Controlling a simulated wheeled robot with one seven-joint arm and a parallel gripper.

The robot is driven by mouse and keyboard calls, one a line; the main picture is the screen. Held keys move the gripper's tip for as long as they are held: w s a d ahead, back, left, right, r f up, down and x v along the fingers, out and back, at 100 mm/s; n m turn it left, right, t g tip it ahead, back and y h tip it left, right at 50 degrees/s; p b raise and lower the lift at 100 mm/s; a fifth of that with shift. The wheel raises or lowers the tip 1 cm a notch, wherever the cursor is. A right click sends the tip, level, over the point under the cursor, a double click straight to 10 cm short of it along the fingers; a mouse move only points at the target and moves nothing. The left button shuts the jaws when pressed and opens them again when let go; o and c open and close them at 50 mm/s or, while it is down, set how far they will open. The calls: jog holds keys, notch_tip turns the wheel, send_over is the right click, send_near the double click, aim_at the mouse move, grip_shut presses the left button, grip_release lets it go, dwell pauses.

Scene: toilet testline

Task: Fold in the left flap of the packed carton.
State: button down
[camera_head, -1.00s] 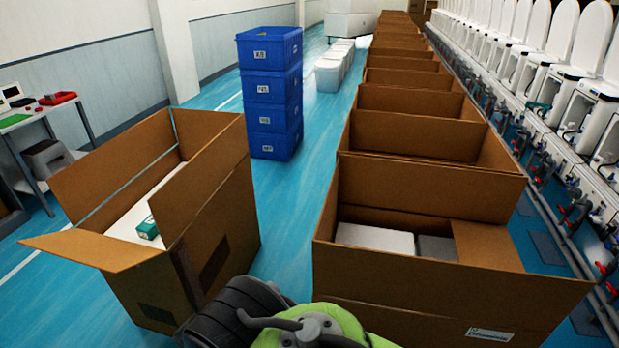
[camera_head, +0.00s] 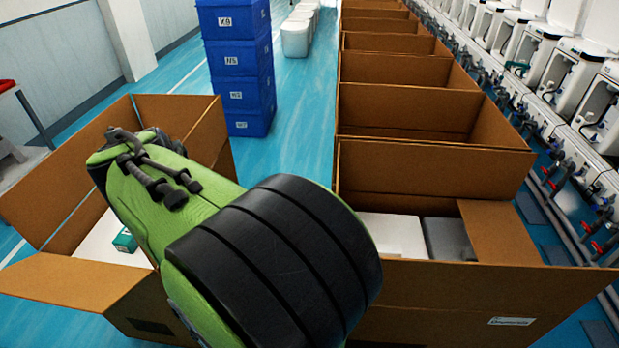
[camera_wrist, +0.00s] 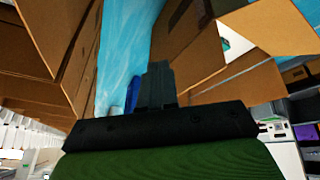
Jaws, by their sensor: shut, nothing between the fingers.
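The open brown carton (camera_head: 186,287) stands at the left in the head view, holding a white item (camera_head: 88,240) and a small green box (camera_head: 125,240). Its left flap (camera_head: 38,200) stands up, leaning outward. The near flap (camera_head: 70,280) spreads outward. The far flap (camera_head: 165,108) and right flap (camera_head: 208,133) stand up, the right one partly behind my arm. The carton (camera_wrist: 240,45) shows there at the upper right, apart from the fingers. My arm hides the gripper in the head view.
A row of open cartons (camera_head: 425,180) runs back on the right; the nearest holds white and grey items. Blue stacked bins (camera_head: 237,70) stand behind the left carton. Toilets on a line (camera_head: 560,55) stand at the far right. Blue floor is free between the carton and the row.

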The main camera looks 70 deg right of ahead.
jog(key=s+d+f+m+g+h, duration=0.1)
jog(key=d+f+m+g, duration=0.1)
jog(key=d, duration=0.6)
jog(key=d+f+m+g+h, duration=0.1)
jog(key=d+f+m+g, duration=0.15)
jog(key=d, duration=0.55)
jog(key=s+d+f+m+g, duration=0.3)
jog(key=s+d+f+m, duration=0.1)
jog(key=s+d+f, duration=0.9)
jog(key=s+d, duration=0.2)
jog(key=d, duration=0.2)
jog(key=shift+s, duration=0.3)
jog(key=shift+s, duration=0.1)
